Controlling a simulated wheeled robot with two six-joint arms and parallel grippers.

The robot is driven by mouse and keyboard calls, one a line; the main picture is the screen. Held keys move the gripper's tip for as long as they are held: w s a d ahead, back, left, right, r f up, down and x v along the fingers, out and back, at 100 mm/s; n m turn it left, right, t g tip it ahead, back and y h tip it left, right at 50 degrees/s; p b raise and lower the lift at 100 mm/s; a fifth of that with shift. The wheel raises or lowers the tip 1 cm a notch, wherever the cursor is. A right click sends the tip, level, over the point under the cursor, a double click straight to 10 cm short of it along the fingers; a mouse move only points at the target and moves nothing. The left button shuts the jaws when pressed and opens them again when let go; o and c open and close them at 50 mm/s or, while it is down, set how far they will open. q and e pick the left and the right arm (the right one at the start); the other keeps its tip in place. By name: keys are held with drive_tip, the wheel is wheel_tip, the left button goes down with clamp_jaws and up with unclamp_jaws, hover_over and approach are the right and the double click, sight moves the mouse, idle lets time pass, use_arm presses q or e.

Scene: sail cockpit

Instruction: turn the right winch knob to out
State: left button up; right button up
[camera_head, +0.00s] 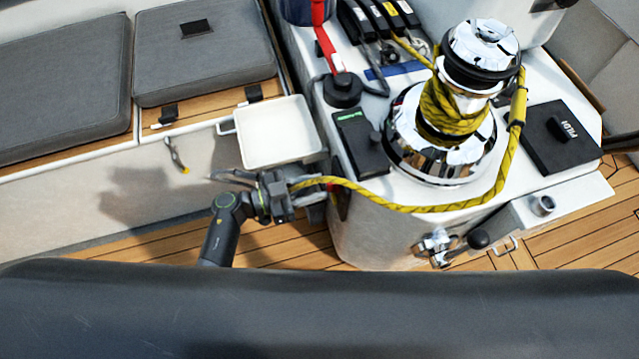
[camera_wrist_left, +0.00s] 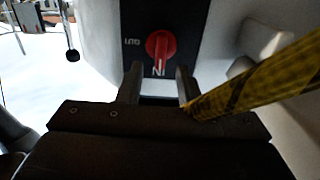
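The red winch knob (camera_wrist_left: 160,46) is on a dark panel (camera_wrist_left: 185,18) in the left wrist view. Its white mark points down at the IN label; the OUT label is at its left. In the head view my left gripper (camera_head: 300,193) is at the left side of the white winch pedestal (camera_head: 380,225), and the knob is mostly hidden there. My right gripper is not in view.
A yellow rope (camera_head: 410,207) runs from the chrome winch (camera_head: 440,140) to beside my left gripper; it crosses close to the right finger in the wrist view (camera_wrist_left: 265,75). A white tray (camera_head: 278,133) is just behind the gripper. A winch handle (camera_head: 478,239) is at the pedestal's front.

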use_arm(q)
drive_tip(key=shift+x, duration=0.85)
drive_tip(key=shift+c, duration=0.4)
clamp_jaws()
